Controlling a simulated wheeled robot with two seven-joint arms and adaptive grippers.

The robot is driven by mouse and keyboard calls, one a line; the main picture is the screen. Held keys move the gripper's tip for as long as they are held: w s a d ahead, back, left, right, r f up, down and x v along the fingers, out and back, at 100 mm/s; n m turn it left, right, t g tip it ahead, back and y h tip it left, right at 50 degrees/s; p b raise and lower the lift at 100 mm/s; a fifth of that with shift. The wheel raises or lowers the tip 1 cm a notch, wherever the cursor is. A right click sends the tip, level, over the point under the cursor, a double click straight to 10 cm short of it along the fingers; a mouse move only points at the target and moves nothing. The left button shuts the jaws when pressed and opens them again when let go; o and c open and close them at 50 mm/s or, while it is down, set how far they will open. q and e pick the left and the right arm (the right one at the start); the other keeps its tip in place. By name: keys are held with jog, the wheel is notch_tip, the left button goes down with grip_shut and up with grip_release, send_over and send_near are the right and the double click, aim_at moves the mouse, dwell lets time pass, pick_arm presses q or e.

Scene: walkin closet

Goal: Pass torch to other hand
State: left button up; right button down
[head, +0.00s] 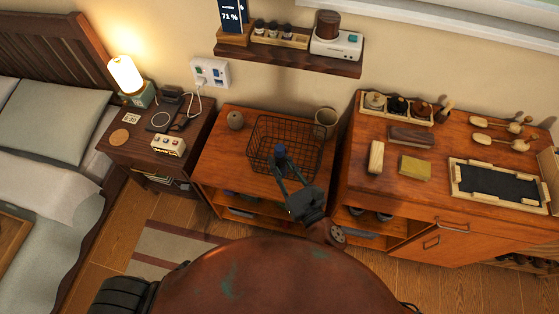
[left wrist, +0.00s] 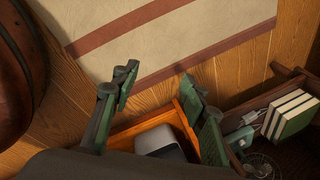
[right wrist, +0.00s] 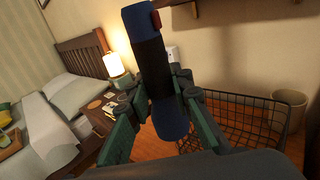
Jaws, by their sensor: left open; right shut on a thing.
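The torch (right wrist: 152,65) is a blue and black cylinder, large and slightly tilted in the right wrist view. My right gripper (right wrist: 157,88) is shut on it, a green-padded finger on each side. In the head view the torch (head: 280,152) shows as a small dark blue end between the fingertips of my right gripper (head: 283,166), in front of the wire basket. My left gripper (left wrist: 157,82) is open and empty in the left wrist view, over the floor and a low shelf. It is not seen in the head view.
A wire basket (head: 257,133) and a beige cup (head: 326,117) stand on the middle cabinet. A nightstand with a lit lamp (head: 125,75) is left; a dresser with a black tray (head: 497,185) is right. A wall shelf (head: 285,60) hangs above.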

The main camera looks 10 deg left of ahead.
pick_arm(q)
jog(key=s+d+f+n+g+h, duration=0.1)
jog(key=s+d+f+n, duration=0.2)
jog(key=s, duration=0.6)
jog(key=s+d+f+n+g, duration=0.1)
jog(key=s+d+f+n, duration=0.2)
jog(key=s+d, duration=0.5)
jog(key=shift+s+d+f+n+g+h, duration=0.3)
jog(key=shift+s+f+n+h, duration=0.1)
jog(key=shift+s+f, duration=0.15)
